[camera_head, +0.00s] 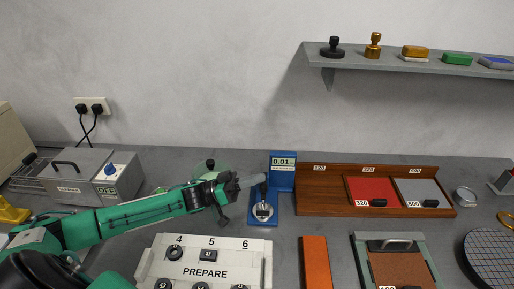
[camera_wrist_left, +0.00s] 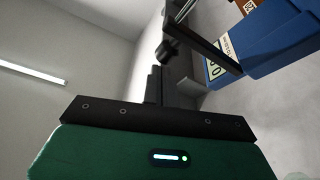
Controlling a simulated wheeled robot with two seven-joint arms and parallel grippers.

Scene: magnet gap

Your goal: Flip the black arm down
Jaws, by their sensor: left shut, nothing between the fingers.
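In the left wrist view, a dark bar (camera_wrist_left: 217,43) slants in front of the blue gauge (camera_wrist_left: 270,42). My right gripper is not in view.
A white PREPARE tray (camera_head: 205,272) lies in front of my left gripper. A wooden rack (camera_head: 330,203) with red and grey pads stands right of the gauge. An orange block (camera_head: 314,262) lies in front. A grey box (camera_head: 85,175) stands at the left; a shelf (camera_head: 430,65) hangs above.

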